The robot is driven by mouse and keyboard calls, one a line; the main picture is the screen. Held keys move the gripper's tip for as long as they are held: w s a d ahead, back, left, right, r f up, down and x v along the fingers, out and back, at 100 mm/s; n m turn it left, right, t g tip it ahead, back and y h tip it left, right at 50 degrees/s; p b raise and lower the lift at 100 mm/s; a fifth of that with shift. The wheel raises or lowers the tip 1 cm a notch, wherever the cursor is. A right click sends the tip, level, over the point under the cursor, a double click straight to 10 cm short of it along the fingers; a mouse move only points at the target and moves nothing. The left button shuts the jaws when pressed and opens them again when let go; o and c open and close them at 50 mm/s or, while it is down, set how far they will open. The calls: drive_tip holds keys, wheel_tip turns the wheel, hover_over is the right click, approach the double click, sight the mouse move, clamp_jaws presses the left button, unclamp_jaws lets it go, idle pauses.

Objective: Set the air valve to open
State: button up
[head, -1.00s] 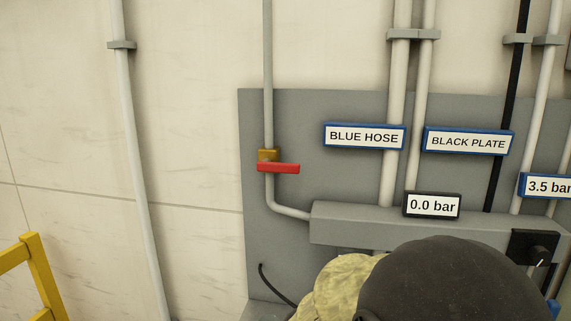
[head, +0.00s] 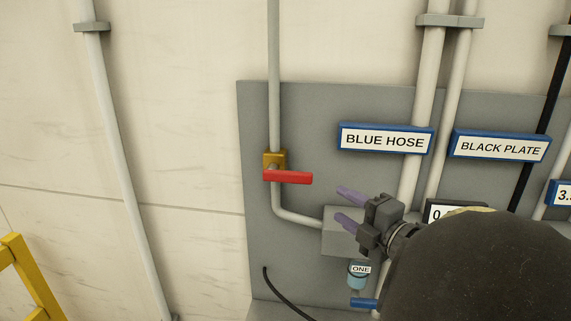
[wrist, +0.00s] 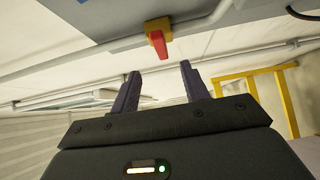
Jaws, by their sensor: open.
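The air valve has a brass body (head: 275,158) on a thin vertical pipe and a red lever handle (head: 289,177). The lever points to the right, across the pipe. In the wrist view the red handle (wrist: 157,43) is ahead of the fingers, near the top of the picture. My gripper (head: 348,208) is to the right of and below the lever, apart from it. Its two purple fingers are spread with nothing between them, and they also show in the wrist view (wrist: 163,85).
A grey panel (head: 310,110) backs the valve and carries the signs BLUE HOSE (head: 386,140) and BLACK PLATE (head: 499,147). A small unit labelled ONE (head: 360,270) sits below my gripper. A yellow rail (head: 30,275) stands at lower left.

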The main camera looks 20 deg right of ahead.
sight(293, 175)
drive_tip(key=shift+s, duration=0.1)
drive_tip(key=w+a+p, duration=0.1)
drive_tip(key=w+p, duration=0.1)
drive_tip(key=w, duration=0.3)
drive_tip(key=w+a+p, duration=0.1)
drive_tip(key=w+p, duration=0.1)
drive_tip(key=w, duration=0.4)
drive_tip(key=w+a+p, duration=0.1)
drive_tip(key=w+p, duration=0.1)
drive_tip(key=w, duration=0.4)
drive_tip(key=shift+a+r+p, duration=0.1)
drive_tip(key=shift+a+p, duration=0.05)
drive_tip(key=shift+p, duration=0.25)
drive_tip(key=shift+s, duration=0.1)
clamp_jaws()
